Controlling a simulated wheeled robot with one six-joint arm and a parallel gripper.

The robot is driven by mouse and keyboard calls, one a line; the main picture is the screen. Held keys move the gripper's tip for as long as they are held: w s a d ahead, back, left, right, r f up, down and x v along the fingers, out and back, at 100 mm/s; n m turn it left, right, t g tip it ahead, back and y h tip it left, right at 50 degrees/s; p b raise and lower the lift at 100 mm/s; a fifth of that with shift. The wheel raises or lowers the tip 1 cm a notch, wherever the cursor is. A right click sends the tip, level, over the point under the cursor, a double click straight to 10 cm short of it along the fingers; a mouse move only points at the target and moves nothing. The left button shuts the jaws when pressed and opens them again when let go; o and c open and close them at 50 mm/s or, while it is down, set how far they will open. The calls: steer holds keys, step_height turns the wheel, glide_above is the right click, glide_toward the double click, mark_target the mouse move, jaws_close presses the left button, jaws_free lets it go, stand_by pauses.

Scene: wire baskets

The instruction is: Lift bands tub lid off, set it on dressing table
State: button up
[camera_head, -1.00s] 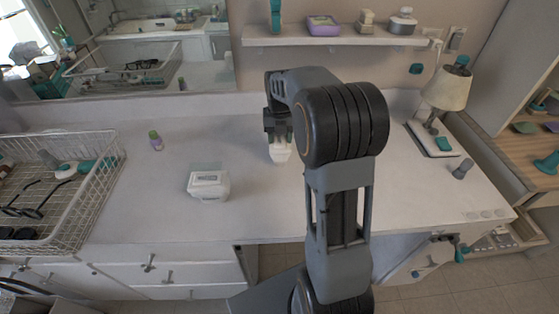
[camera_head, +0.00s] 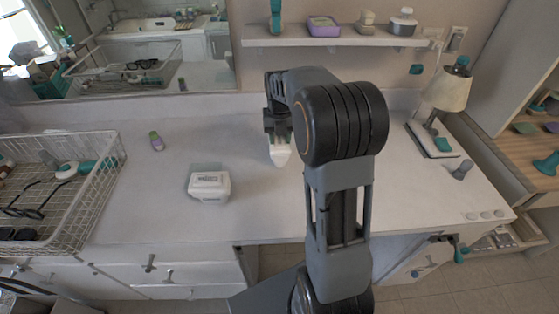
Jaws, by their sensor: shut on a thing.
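The white bands tub (camera_head: 209,188) stands on the white dressing table (camera_head: 130,210), left of my gripper. It is small and boxy with a dark label. My gripper (camera_head: 278,134) is over the middle of the table, shut on a small white piece that looks like the tub's lid (camera_head: 281,155). The lid hangs tilted below the fingers, apart from the tub. Whether its lower edge touches the table cannot be told. My own arm covers the table just to the right.
A wire basket (camera_head: 108,205) with several items fills the left end. A lamp (camera_head: 448,92) and a grey object (camera_head: 462,169) are at the right. A shelf (camera_head: 335,41) hangs above. The table in front of the lid is clear.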

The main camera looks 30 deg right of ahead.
steer(key=shift+r, duration=0.45)
steer(key=shift+r+p, duration=1.95)
steer(key=shift+r, duration=0.05)
